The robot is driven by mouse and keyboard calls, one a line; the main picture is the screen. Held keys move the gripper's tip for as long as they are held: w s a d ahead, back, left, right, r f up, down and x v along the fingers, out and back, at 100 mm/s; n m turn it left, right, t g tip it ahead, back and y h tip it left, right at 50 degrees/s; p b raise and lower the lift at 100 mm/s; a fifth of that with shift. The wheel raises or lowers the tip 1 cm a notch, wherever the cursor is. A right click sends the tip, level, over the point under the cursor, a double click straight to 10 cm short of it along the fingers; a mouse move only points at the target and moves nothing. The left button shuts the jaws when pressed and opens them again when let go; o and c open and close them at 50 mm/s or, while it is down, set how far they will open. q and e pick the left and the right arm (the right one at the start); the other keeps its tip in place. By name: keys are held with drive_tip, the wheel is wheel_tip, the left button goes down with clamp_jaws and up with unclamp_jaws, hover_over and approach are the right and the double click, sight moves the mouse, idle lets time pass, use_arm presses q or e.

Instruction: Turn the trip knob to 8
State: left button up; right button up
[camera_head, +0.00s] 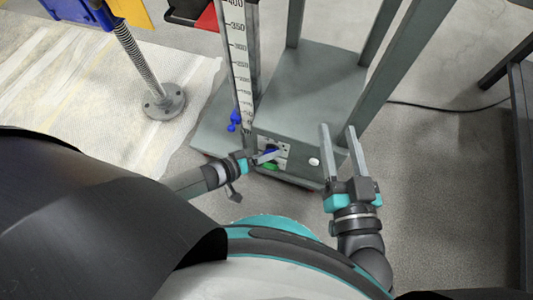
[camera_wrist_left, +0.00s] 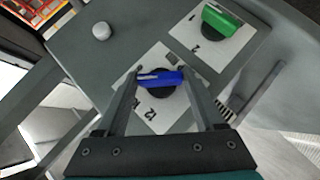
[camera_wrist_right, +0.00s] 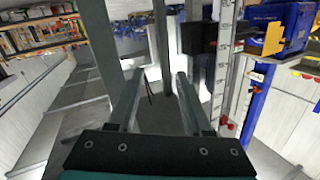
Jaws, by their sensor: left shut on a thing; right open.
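A blue knob (camera_wrist_left: 160,77) with a black round base sits on a white plate (camera_wrist_left: 150,121) marked with numbers, of which 12 is legible at the lower left. My left gripper (camera_head: 272,156) is shut on the blue knob, with one finger at each end of its bar in the left wrist view. Part of the number scale is hidden by the knob and fingers. A green knob (camera_wrist_left: 222,18) on a plate with 1 and 2 is beside it.
A white round button (camera_wrist_left: 101,31) is on the same panel. Grey posts (camera_head: 402,50) rise from the box, and a numbered vertical scale (camera_head: 240,60) stands at its left. A screw spindle with a round foot (camera_head: 164,102) stands further left.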

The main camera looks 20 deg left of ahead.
use_arm(q)
drive_tip(key=c, duration=0.5)
drive_tip(key=shift+d+m+y+p, duration=0.1)
drive_tip(key=shift+m+y+p, duration=0.4)
drive_tip(key=shift+p, duration=0.4)
drive_tip(key=shift+c, duration=0.2)
use_arm(e)
drive_tip(key=shift+w+d+f+n+g+h, duration=0.25)
drive_tip(key=shift+d+f+g, duration=0.25)
drive_tip(key=shift+g, duration=0.3)
drive_tip(key=shift+w+d+f+n+g+h, duration=0.15)
drive_tip(key=shift+w+d+f+g+h, duration=0.3)
drive_tip(key=shift+g, duration=0.35)
drive_tip(key=shift+s+a, duration=0.1)
use_arm(q)
drive_tip(key=o, duration=1.4)
drive_tip(key=shift+s+r, duration=0.1)
use_arm(e)
drive_tip(key=shift+f, duration=0.1)
